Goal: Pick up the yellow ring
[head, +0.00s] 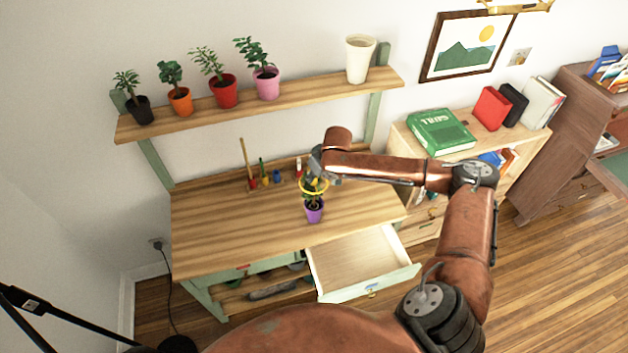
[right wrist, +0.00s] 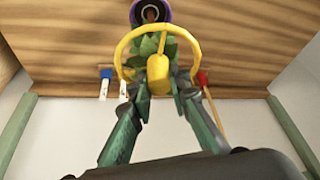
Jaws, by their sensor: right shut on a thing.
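The yellow ring (head: 326,189) is at the small plant in the purple pot (head: 314,213) on the wooden workbench. In the right wrist view the ring (right wrist: 121,48) appears around the plant's green leaves, with its yellow tab (right wrist: 158,74) towards me. My right gripper (head: 313,176) is at the ring, above the pot. Its fingers (right wrist: 164,92) are on either side of the yellow tab, shut on the ring. The leaves partly hide the fingertips, and I cannot tell whether the ring touches the plant. My left gripper is not in view.
Small tools (head: 265,178) stand at the back of the workbench (head: 225,225). An open drawer (head: 360,262) juts out at its front right. A shelf (head: 205,115) above holds several potted plants and a cream vase (head: 359,60). The bench's left part is clear.

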